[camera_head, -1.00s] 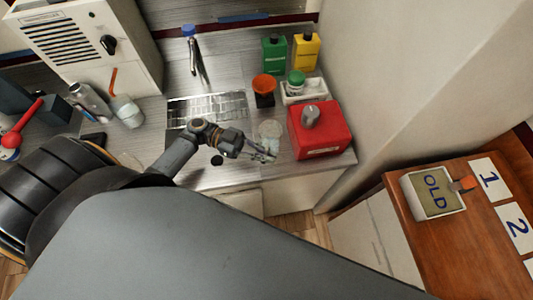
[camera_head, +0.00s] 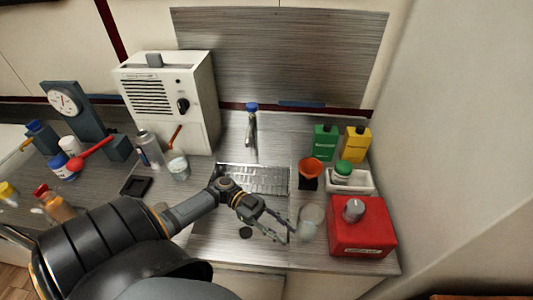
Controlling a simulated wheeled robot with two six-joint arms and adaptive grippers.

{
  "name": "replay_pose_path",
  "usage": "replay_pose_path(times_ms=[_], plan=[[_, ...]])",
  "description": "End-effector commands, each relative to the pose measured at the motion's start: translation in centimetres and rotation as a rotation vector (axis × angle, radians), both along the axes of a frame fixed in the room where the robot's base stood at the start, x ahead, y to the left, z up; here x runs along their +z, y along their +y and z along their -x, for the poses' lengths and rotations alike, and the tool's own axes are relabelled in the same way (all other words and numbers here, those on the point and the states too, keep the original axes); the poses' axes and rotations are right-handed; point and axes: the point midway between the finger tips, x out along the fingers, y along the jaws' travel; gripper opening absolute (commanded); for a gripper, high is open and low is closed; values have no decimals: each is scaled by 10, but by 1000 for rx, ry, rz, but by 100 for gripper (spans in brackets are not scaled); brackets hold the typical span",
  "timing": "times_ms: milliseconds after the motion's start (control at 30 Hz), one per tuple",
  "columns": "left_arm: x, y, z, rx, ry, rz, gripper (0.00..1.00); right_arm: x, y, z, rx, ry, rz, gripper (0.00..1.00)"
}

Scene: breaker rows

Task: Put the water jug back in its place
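A clear, see-through vessel (camera_head: 311,218), which looks like the water jug, stands on the metal counter just left of the red box. My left gripper (camera_head: 289,230) is directly to its left, with its two fingers spread apart and pointing towards it. Nothing shows between the fingers. Whether a fingertip touches the vessel I cannot tell. A second clear container (camera_head: 179,168), a glass with a brown stick, stands by the white machine. My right gripper is not in view.
The red box (camera_head: 362,232) with a grey knob stands close right of the vessel. Behind are an orange funnel (camera_head: 311,170), a white tray (camera_head: 365,184), and green (camera_head: 325,143) and yellow (camera_head: 356,146) bottles. The sink grate (camera_head: 262,180) lies behind my gripper.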

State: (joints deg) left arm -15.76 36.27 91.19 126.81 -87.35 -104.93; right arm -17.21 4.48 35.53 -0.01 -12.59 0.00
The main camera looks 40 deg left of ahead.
Motion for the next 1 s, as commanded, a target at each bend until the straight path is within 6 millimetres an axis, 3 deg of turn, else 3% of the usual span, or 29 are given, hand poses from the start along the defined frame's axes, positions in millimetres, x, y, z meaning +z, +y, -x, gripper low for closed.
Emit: replay_pose_path(times_ms=[100, 300, 900, 1000], plan=[[-5, 29, 2, -1, 3, -5, 30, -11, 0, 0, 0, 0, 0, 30], [-2, 58, 2, 0, 3, -1, 30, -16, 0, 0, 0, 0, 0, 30], [0, 64, 2, 1, 1, 1, 30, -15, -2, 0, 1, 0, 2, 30], [8, 64, 2, 0, 1, 1, 30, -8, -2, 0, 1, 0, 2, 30]])
